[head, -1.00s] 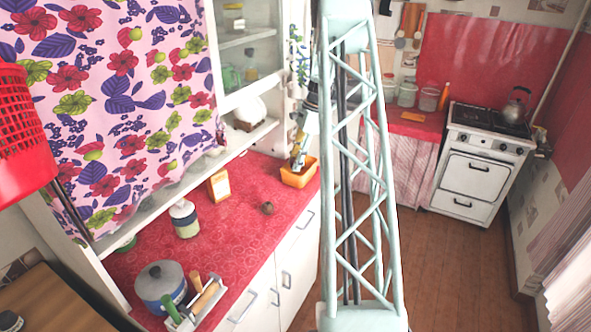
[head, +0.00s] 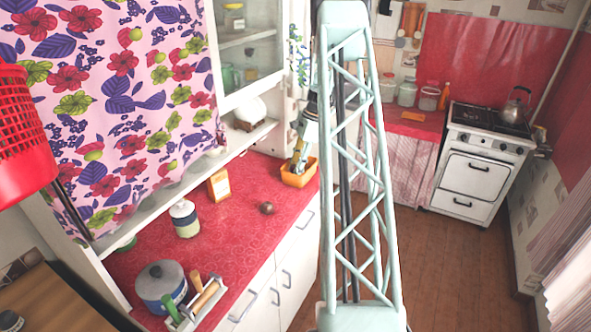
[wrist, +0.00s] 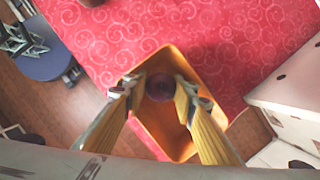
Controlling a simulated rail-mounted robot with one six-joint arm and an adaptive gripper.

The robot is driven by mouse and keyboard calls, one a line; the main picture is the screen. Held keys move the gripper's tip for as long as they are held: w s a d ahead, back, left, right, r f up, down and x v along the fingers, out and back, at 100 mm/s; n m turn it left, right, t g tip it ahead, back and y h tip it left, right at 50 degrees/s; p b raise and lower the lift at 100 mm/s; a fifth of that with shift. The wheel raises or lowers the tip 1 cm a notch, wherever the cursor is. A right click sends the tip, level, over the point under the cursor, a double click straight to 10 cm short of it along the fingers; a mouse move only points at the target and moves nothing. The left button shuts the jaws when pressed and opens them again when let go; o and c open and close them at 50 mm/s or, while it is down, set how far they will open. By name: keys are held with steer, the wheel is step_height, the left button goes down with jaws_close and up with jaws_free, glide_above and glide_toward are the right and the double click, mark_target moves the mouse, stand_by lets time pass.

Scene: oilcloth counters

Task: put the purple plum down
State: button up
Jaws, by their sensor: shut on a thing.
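In the wrist view, the purple plum (wrist: 160,87) sits between the two yellow fingers of my gripper (wrist: 156,90), which is shut on it. The plum is over the open top of an orange container (wrist: 172,60); how high it is above the bottom I cannot tell. In the head view, my gripper (head: 300,158) points down at the orange container (head: 298,179), which stands on the red counter (head: 235,240) near its far end. The plum cannot be made out in the head view.
A brown round thing (head: 267,208) lies on the counter. An orange-framed card (head: 219,186), a jar (head: 185,219), a blue pot (head: 161,284) and a utensil holder (head: 195,308) stand nearer. Counter around the container is clear. A stove (head: 478,165) stands at the back right.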

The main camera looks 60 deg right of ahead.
steer(key=shift+f, duration=0.5)
steer(key=o, duration=0.6)
steer(key=shift+o, duration=0.2)
steer(key=shift+r, duration=0.1)
steer(key=shift+r, duration=0.7)
steer(key=v, duration=1.1)
steer(key=shift+s+r, duration=0.15)
steer(key=shift+r, duration=0.15)
steer(key=shift+d, duration=0.15)
